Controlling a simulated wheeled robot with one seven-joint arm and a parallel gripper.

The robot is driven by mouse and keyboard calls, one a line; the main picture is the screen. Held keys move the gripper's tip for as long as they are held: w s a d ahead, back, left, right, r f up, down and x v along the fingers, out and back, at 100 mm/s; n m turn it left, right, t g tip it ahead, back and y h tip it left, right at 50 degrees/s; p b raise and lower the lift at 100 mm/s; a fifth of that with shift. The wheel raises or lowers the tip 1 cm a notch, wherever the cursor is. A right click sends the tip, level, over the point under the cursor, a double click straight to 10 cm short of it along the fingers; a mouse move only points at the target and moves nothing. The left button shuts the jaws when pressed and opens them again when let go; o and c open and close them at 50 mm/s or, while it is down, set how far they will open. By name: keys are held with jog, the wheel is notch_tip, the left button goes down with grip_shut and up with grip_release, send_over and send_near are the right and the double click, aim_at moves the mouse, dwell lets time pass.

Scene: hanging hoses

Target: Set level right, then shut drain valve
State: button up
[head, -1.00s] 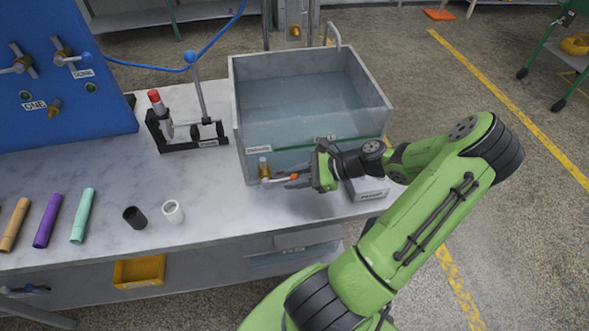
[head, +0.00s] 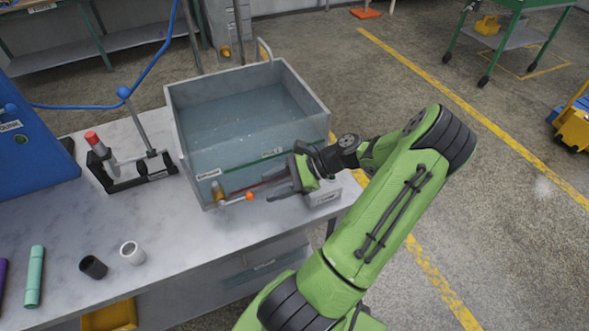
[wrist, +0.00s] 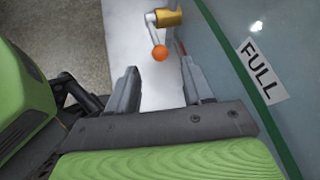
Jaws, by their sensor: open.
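The clear water tank (head: 250,140) stands on the bench, with water in it. A green line runs across its front wall beside a FULL label (wrist: 262,71). I cannot tell exactly how the water surface sits against that line. The brass drain valve (head: 219,195) is low on the tank's front; it also shows in the wrist view (wrist: 168,17). Its lever ends in an orange knob (head: 249,197) and points toward my gripper. My gripper (head: 268,194) is open and empty, to the right of the knob. In the wrist view the knob (wrist: 160,53) lies just beyond the fingertips, apart from them.
A small labelled box (head: 322,194) stands close behind my gripper at the tank's right. A black stand (head: 130,172) with a red-tipped part and a blue-knobbed lever is left of the tank.

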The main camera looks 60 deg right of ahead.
jog(key=p+v, duration=0.2)
jog(key=v, duration=0.6)
jog(key=shift+s, duration=0.15)
jog(key=shift+d, duration=0.15)
jog(key=w+a+r+n+g+h, duration=0.2)
jog(key=w+a+r+n+g, duration=0.2)
jog(key=a+n, duration=0.4)
jog(key=w+a+r+n+g+h, duration=0.3)
jog(key=w+a+r+n+g, duration=0.15)
jog(key=a, duration=0.45)
jog(key=s+a+r+n+t+h, duration=0.1)
jog(key=s+a+r+n+t, duration=0.1)
jog(key=s+a+r+n, duration=0.2)
jog(key=s+a+r+n+t+h, duration=0.1)
jog(key=s+a+r+n+t, duration=0.1)
jog(key=a+n, duration=0.6)
jog(key=shift+s+r+n+h, duration=0.4)
jog(key=shift+s+r+n, duration=0.15)
jog(key=shift+s+r, duration=0.5)
jog(key=shift+s+a+f+t, duration=0.1)
jog(key=shift+s+f+t, duration=0.05)
jog(key=shift+t, duration=0.1)
